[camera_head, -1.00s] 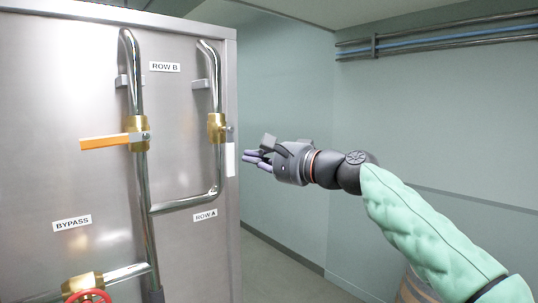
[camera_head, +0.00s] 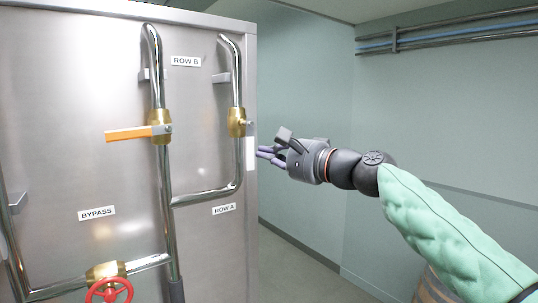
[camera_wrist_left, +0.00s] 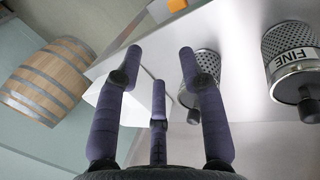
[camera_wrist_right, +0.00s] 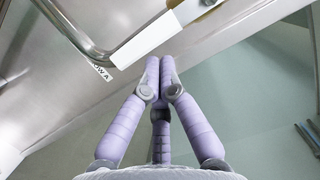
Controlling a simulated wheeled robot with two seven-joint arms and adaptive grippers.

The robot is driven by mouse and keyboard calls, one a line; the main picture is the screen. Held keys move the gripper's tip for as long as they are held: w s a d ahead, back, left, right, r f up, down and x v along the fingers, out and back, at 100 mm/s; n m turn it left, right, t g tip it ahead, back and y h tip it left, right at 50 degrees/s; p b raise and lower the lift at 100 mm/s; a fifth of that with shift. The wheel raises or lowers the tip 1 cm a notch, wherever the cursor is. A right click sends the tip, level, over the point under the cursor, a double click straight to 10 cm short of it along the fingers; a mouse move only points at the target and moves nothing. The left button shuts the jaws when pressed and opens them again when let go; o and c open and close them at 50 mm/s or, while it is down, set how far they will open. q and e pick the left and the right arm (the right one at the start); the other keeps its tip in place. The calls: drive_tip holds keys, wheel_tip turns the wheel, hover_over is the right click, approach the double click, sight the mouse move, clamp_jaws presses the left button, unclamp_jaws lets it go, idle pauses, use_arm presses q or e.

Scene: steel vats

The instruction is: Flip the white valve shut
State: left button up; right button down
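The white valve is a brass body (camera_head: 237,122) on the right-hand pipe of the steel vat, with a white handle (camera_head: 250,153) hanging down, in line with the vertical pipe. The handle also shows in the right wrist view as a white bar (camera_wrist_right: 145,40). My right gripper (camera_head: 264,153) is just right of the handle; its fingers (camera_wrist_right: 160,62) are drawn together, empty, with the tips close to the handle's side. Whether they touch it I cannot tell. My left gripper (camera_wrist_left: 161,55) is open and empty; it is out of the head view.
An orange-handled valve (camera_head: 135,133), handle sideways, sits on the pipe to the left. A red wheel (camera_head: 109,290) is low at BYPASS. Right of the vat is free room. The left wrist view shows a barrel (camera_wrist_left: 45,80) and perforated metal cylinders (camera_wrist_left: 292,60).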

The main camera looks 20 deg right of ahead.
sight(249, 159)
drive_tip(key=shift+s+a+f+m, duration=0.1)
drive_tip(key=shift+a+f+m, duration=0.2)
drive_tip(key=shift+m, duration=0.3)
drive_tip(key=a+m, duration=0.1)
drive_tip(key=m+t+b, duration=0.1)
drive_tip(key=shift+s+a+f+m, duration=0.15)
drive_tip(key=shift+s+a+m, duration=0.2)
drive_tip(key=shift+m, duration=0.05)
drive_tip(key=a+m, duration=0.1)
drive_tip(key=m, duration=0.1)
drive_tip(key=a+m+t, duration=0.1)
drive_tip(key=m, duration=0.1)
drive_tip(key=shift+s+a, duration=0.1)
drive_tip(key=shift+s, duration=0.3)
drive_tip(key=s+a+r+m+t+h+p, duration=0.1)
drive_tip(key=a+r+m+t+h+p, duration=0.1)
drive_tip(key=m, duration=1)
drive_tip(key=shift+s+a+r+m+t+h, duration=0.3)
drive_tip(key=shift+a+r+h, duration=0.4)
drive_tip(key=shift+a+r, duration=0.45)
drive_tip(key=shift+a+f, duration=0.1)
drive_tip(key=shift+f, duration=0.05)
